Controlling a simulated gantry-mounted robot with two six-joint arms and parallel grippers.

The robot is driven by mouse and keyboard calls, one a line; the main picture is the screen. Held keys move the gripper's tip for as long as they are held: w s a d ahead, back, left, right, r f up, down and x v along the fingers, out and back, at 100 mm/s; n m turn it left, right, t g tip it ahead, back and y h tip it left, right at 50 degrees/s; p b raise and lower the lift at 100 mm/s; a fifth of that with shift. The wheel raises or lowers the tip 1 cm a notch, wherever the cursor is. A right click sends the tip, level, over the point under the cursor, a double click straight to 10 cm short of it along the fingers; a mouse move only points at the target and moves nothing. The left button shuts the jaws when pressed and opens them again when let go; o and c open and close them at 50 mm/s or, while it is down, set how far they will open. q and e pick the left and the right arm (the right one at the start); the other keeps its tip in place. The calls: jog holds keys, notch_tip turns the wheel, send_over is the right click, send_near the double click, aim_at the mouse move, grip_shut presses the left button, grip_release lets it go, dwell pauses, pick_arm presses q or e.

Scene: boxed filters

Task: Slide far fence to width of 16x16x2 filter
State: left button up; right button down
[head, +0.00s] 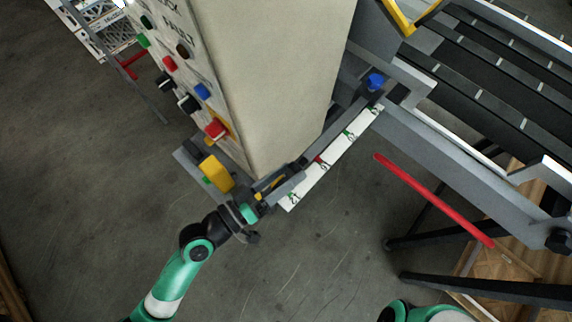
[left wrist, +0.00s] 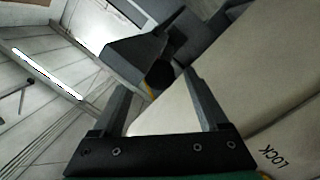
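My left gripper (head: 290,175) is at the lower end of a dark rail (head: 338,127), beside a white scale strip (head: 335,157) with green and red marks. In the left wrist view the gripper's two fingers (left wrist: 156,80) stand apart with nothing gripped between them. A dark block (left wrist: 137,46) with a round black knob (left wrist: 160,75) is just beyond the fingertips. A blue knob (head: 375,81) sits at the rail's upper end. I cannot tell which part is the far fence. No filter is clearly identifiable. My right gripper is out of view.
A tall beige cabinet (head: 275,70) with coloured buttons stands close beside the left gripper. A yellow block (head: 216,173) is near its base. The floor in front is clear.

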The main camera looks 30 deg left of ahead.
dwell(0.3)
pick_arm(q)
jog(key=b+v, duration=0.3)
jog(key=v, duration=0.8)
jog(key=shift+s, duration=0.35)
